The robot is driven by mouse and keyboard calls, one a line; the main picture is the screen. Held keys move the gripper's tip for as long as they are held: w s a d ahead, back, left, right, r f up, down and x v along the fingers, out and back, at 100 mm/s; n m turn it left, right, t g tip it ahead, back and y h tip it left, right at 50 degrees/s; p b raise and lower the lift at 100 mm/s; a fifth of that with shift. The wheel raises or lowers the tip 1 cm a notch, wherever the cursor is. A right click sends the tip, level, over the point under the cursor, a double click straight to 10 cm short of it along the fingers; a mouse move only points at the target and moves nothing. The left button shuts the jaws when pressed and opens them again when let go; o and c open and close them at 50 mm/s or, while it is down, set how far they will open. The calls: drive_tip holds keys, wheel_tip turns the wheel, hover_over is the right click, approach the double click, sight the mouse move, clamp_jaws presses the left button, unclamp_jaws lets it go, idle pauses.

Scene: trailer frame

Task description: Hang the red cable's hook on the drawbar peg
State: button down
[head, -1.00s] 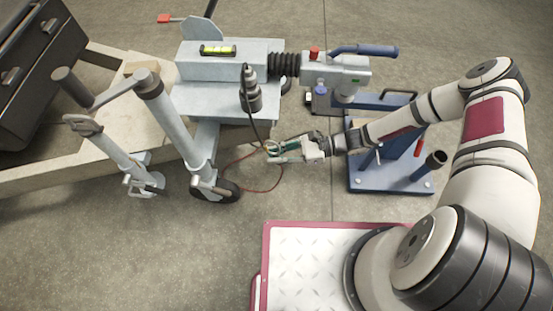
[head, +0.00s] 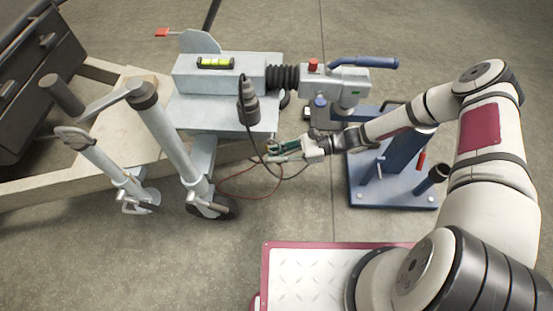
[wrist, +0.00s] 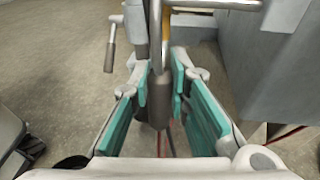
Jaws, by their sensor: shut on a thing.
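The red cable (head: 246,197) loops below the drawbar in the head view. My gripper (head: 276,146), with teal finger pads, is beside the front side of the drawbar, just below its grey plate (head: 222,116). In the wrist view my gripper (wrist: 158,98) is shut on a dark grey sleeve (wrist: 159,101), which stands upright between the pads. A yellowish piece (wrist: 165,38) shows above the sleeve, and a thin red strand hangs below it. The hook's shape is not clear. I cannot pick out the drawbar peg in either view.
A jockey wheel (head: 212,206) stands left of my gripper, its post (head: 172,140) tilted. A dark plug (head: 248,102) with a black cable hangs in front of the plate. A blue stand (head: 395,180) is to the right. Open floor lies below the drawbar.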

drive_tip(key=shift+w+f+b, duration=0.1)
drive_tip(key=shift+w+b, duration=0.2)
drive_tip(key=shift+w, duration=0.2)
drive_tip(key=shift+w+f+b, duration=0.45)
drive_tip(key=shift+w+b, duration=0.1)
drive_tip(key=c, duration=1.4)
unclamp_jaws()
drive_tip(key=shift+c, duration=0.2)
drive_tip(key=shift+d, duration=0.1)
drive_tip(key=v, duration=1.2)
